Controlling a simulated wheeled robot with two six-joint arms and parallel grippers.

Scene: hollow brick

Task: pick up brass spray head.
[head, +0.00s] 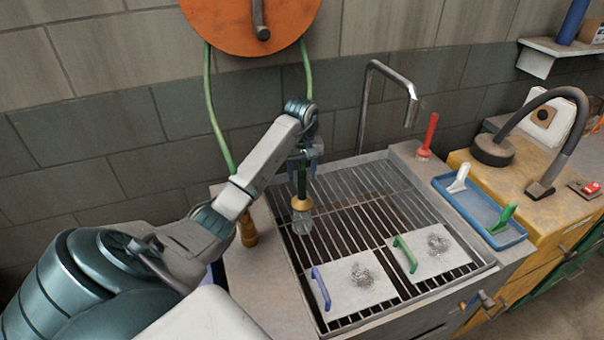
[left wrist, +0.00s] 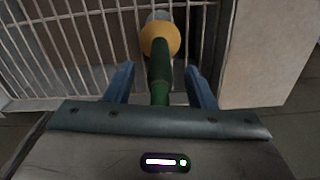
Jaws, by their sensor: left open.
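A brass spray head (head: 248,231) hangs at the end of a green hose (head: 213,110) by the left edge of the sink counter. My left gripper (head: 305,158) is to its right, over the rack. The gripper is open and points down. Its fingers stand on either side of the dark green handle of an upright tool with a yellow collar (head: 302,204) and a pale, see-through lower end. In the left wrist view the green handle (left wrist: 159,82) lies between the open fingers (left wrist: 159,74). I cannot tell whether they touch it. The spray head is not seen in that view.
The metal rack (head: 350,200) covers the sink. Two white boards with handles (head: 355,283) (head: 432,256) and wire scrubbers lie on its front. A tap (head: 385,75) rises behind. A red brush (head: 428,136) and a blue tray (head: 478,207) stand at right.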

